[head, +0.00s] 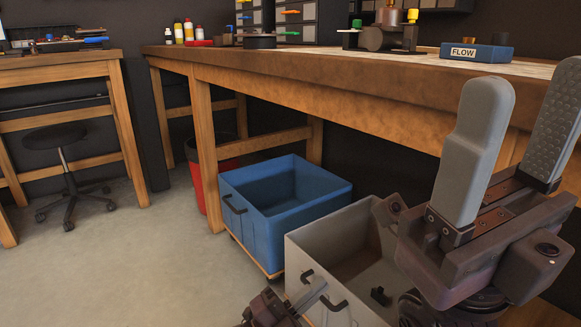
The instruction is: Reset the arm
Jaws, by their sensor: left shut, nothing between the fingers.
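A dark jointed part with a small grey piece is cut off at the bottom edge.
A wooden workbench (330,75) runs across the back, holding a blue FLOW box (490,57) and several bottles. A blue bin (300,225) and a grey bin (318,270) stand below. A red bin (197,180) and a stool (55,137) are further left.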

